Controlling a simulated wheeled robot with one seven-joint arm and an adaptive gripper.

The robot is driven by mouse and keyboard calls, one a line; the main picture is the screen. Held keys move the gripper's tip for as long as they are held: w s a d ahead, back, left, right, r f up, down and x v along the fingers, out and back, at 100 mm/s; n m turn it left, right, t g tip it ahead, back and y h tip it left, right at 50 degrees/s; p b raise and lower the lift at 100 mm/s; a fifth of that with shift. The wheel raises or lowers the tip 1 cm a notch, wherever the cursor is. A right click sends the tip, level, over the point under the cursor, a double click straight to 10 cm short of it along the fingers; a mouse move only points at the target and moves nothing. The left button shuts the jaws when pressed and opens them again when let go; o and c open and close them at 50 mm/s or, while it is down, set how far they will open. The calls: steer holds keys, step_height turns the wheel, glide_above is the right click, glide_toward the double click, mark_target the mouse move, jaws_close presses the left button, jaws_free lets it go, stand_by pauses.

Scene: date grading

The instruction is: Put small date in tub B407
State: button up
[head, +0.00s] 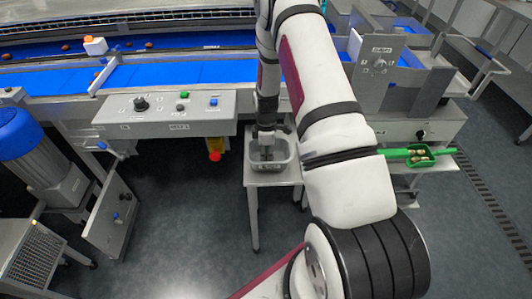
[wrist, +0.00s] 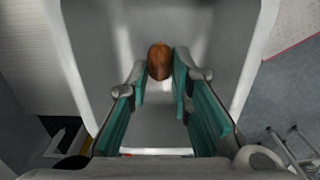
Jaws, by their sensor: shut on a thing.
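A small brown date (wrist: 160,61) is held between the fingertips of my gripper (wrist: 160,75) in the wrist view. My gripper has teal inner pads and points into a light grey tub (wrist: 255,50). In the head view my gripper (head: 267,152) reaches down into the grey tub (head: 290,165), which stands on a small stand. The date is too small or hidden to make out in the head view. No label on the tub is readable. The tub's floor looks empty around the date in the wrist view.
A blue conveyor (head: 190,72) with a few dates runs at the back left.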

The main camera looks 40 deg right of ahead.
steer(key=shift+f, duration=0.45)
stand_by(0.4)
steer(key=o, duration=0.8)
step_height(320, 180, up, 12)
